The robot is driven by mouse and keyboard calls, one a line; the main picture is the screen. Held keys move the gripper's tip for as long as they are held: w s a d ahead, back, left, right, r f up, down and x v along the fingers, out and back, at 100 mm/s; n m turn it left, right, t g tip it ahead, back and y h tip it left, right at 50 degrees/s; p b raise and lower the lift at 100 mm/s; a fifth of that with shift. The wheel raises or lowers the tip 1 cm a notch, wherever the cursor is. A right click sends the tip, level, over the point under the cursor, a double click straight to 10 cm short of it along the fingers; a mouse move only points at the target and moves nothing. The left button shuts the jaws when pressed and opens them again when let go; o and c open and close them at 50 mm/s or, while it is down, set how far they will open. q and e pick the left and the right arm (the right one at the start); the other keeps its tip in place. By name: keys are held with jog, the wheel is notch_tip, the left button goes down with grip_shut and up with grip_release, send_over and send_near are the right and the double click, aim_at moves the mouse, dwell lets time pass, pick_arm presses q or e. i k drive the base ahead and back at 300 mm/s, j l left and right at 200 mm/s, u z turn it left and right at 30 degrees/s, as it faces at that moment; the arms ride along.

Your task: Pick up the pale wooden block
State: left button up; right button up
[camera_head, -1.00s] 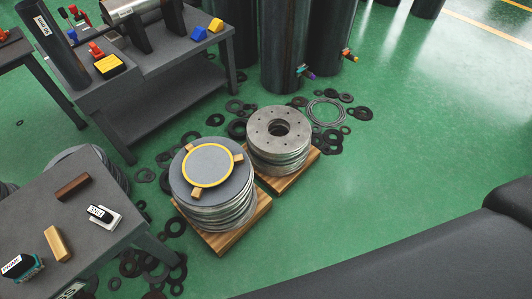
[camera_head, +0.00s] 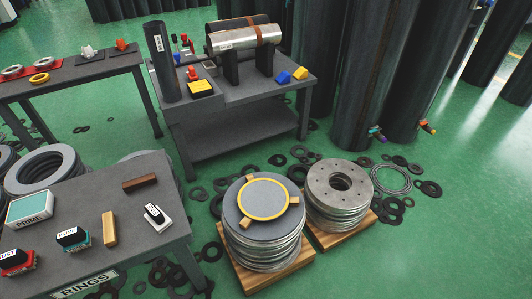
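The pale wooden block (camera_head: 109,228) is a light tan bar standing out on the dark grey table (camera_head: 75,258) at the lower left. It lies with its long side running roughly up and down the picture. Nothing touches it or covers it. A darker brown block (camera_head: 140,182) lies farther back on the same table. Neither of my grippers shows in the view.
On the same table are a white item with a black top (camera_head: 157,216), a teal "PRIME" box (camera_head: 30,207) and two small labelled blocks. Disc stacks on wooden pallets (camera_head: 265,275) stand right of it. Green floor at the lower right is clear.

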aim_at(110, 234)
jog(key=u, duration=1.35)
